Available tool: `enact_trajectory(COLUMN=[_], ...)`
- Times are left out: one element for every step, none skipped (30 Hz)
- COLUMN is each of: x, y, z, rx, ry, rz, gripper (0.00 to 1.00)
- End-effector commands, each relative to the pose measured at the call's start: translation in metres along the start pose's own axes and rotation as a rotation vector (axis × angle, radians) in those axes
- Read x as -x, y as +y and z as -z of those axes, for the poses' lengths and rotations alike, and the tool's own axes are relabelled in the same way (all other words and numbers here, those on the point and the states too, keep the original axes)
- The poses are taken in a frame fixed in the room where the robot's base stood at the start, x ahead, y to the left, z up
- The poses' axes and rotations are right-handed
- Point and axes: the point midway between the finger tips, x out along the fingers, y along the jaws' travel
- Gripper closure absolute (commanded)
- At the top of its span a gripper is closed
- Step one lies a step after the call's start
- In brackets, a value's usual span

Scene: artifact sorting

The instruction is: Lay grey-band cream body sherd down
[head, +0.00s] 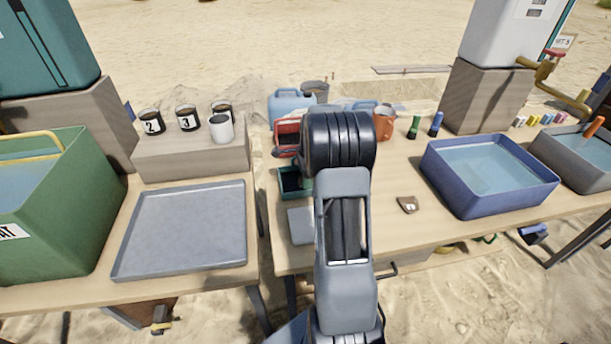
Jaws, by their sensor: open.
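A small beige-brown sherd (408,205) with a pale mark and a darker edge lies on the wooden table (400,240), right of my arm and left of the blue water basin (463,199). It is too small to tell whether this is the grey-band cream sherd. My arm rises through the middle of the head view and hides part of the table behind it. My gripper is hidden behind the arm, and no fingers or held piece show.
A grey tray (127,262) lies empty on the left table. A grey basin (566,172) stands at the far right. A dark green tray (287,190) and a pale flat slab (299,226) are beside my arm. Numbered cups (188,119) stand on a block. Table around the sherd is clear.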

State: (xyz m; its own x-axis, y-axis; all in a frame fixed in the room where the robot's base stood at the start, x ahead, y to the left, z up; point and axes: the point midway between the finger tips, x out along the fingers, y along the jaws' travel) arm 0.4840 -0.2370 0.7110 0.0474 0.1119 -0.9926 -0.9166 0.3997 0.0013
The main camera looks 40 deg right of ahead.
Motion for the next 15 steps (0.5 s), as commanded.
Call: enact_trajectory(x=[0.003, 0.005, 0.01, 0.014, 0.019, 0.026, 0.032, 0.038, 0.046, 0.052, 0.058, 0.066, 0.071, 0.077, 0.084], y=[0.0, 0.0, 0.0, 0.0, -0.001, -0.001, -0.001, -0.001, -0.001, -0.001, -0.001, -0.001, -0.001, -0.001, -0.001], z=[0.0, 0.0, 0.0, 0.0, 0.0, 0.0, 0.0, 0.0, 0.0, 0.0, 0.0, 0.0, 0.0, 0.0, 0.0], rx=[0.0, 0.0, 0.0, 0.0, 0.0, 0.0, -0.001, -0.001, -0.001, -0.001, -0.001, -0.001, -0.001, -0.001, -0.001], ry=[0.0, 0.0, 0.0, 0.0, 0.0, 0.001, 0.001, 0.001, 0.001, 0.001, 0.001, 0.001, 0.001, 0.001, 0.001], rz=[0.001, 0.002, 0.002, 0.002, 0.003, 0.004, 0.004, 0.005, 0.005, 0.004, 0.004, 0.004, 0.004, 0.004, 0.004], gripper=[0.29, 0.29, 0.29, 0.29, 0.29, 0.29, 0.29, 0.29, 0.29, 0.29, 0.29, 0.29, 0.29, 0.29, 0.29])
